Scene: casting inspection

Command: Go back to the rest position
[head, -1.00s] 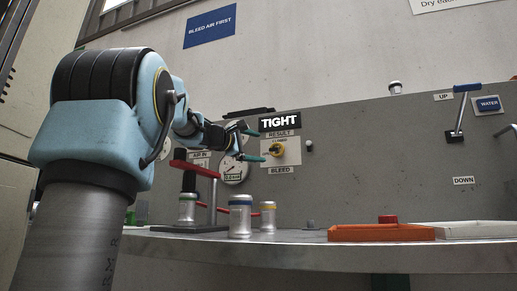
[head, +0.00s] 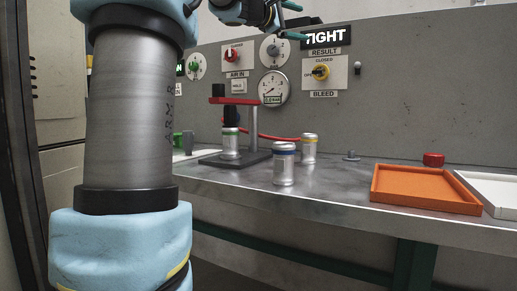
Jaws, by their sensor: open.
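My gripper (head: 292,20) is at the top edge of the head view, partly cut off by the frame. Its teal fingers are apart with nothing between them. It is above the bench (head: 335,190), in front of the grey panel and to the left of the TIGHT result sign (head: 325,36). My blue and grey arm fills the left side of the view.
A clamp stand (head: 252,122) holds a green-banded casting (head: 230,143). A blue-banded casting (head: 284,164) and a yellow-banded one (head: 309,148) stand beside it. An orange tray (head: 427,205), a white tray (head: 490,190) and a red knob (head: 433,159) are at right. A gauge (head: 274,88) is on the panel.

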